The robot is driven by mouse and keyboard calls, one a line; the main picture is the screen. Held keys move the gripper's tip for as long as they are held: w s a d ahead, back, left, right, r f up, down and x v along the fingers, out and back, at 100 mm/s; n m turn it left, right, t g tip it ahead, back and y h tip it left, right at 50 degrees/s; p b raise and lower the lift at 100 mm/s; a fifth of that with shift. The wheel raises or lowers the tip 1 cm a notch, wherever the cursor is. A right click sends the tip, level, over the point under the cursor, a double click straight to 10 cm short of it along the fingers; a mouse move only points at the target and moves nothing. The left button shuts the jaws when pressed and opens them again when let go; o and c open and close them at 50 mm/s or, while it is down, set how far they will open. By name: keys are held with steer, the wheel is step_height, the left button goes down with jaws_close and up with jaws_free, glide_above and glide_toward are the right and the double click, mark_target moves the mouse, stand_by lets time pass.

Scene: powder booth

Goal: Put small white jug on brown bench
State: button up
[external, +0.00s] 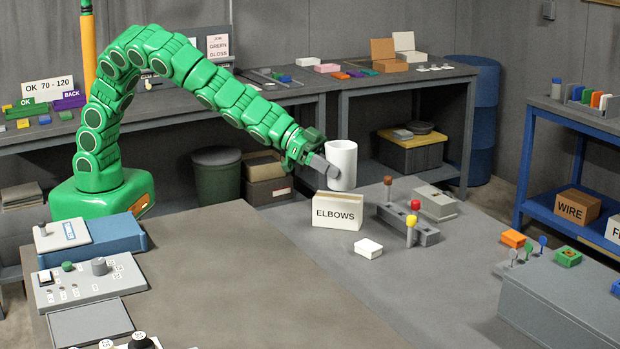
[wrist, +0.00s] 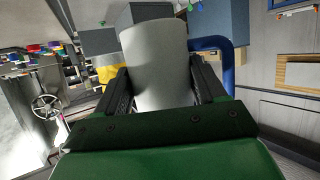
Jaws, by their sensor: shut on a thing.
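The small white jug (external: 342,158) is an upright plain white cylinder in the external view, near the middle of the picture. My gripper (external: 327,166) is shut on it from the left, and the jug appears held above the grey surface behind the ELBOWS box. In the wrist view the jug (wrist: 158,50) stands between the two dark fingers of my gripper (wrist: 160,84). No handle shows. The brown bench (external: 225,285) is the broad brownish top in the foreground, to the left of and nearer than the jug.
The ELBOWS box (external: 338,211) stands just below the jug in the picture. A small white box (external: 368,248) and a grey block with coloured knobs (external: 408,224) are nearby. A control panel (external: 88,281) and blue case (external: 112,240) occupy the bench's left side; its middle is clear.

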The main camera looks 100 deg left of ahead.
steer(key=w+d+r, duration=0.1)
steer(key=w+d, duration=1.2)
steer(key=w, duration=0.4)
steer(key=shift+w+r, duration=0.15)
steer(key=shift+w, duration=0.15)
steer(key=shift+f, duration=9.25)
steer(key=shift+f, duration=0.65)
steer(key=o, duration=1.6)
steer(key=shift+a+r, duration=0.1)
